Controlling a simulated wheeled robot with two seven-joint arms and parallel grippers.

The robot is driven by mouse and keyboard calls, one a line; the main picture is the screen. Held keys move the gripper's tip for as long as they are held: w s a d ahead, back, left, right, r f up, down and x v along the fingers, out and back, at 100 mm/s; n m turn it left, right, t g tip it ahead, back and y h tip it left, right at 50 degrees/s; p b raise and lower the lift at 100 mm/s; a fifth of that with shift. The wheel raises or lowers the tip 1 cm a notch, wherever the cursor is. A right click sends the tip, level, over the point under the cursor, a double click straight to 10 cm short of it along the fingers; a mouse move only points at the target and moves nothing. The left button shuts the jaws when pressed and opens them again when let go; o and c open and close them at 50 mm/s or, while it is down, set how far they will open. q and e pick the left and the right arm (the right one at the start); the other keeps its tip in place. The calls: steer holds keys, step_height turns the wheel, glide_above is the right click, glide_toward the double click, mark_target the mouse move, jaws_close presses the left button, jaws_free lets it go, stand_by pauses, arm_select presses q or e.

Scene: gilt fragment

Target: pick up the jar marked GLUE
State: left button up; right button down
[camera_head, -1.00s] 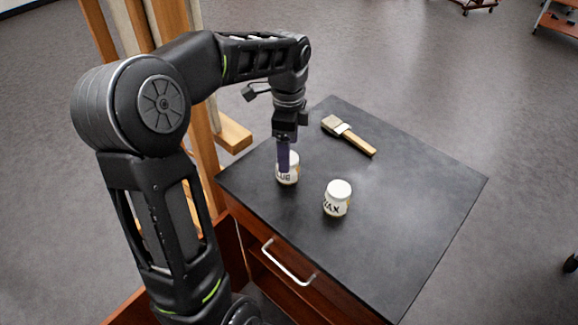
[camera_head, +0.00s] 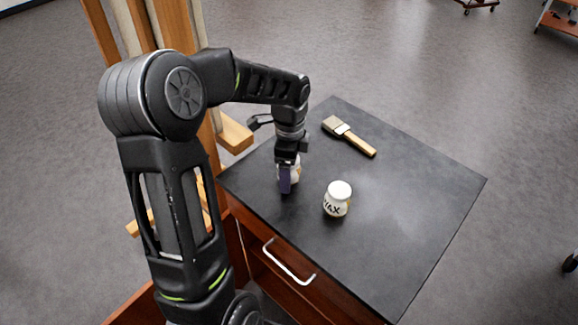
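The white jar marked GLUE (camera_head: 297,174) stands near the left corner of the dark tabletop. It is mostly hidden behind my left gripper (camera_head: 286,185), and its lettering cannot be read now. My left gripper points down, with a purple-grey finger in front of the jar, low near the tabletop. Slivers of the jar show on both sides of the finger. Whether the fingers touch the jar or are closed is not clear. My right gripper is out of view.
A white jar marked WAX (camera_head: 337,200) stands close by to the right. A brush (camera_head: 349,135) with a wooden handle lies farther back. The dark-topped cabinet (camera_head: 400,220) has a drawer handle (camera_head: 288,263) in front. Its right side is clear. A wooden easel (camera_head: 165,30) stands behind left.

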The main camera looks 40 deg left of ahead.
arm_select(q)
steer(key=shift+c, duration=0.5)
steer(key=c, duration=1.5)
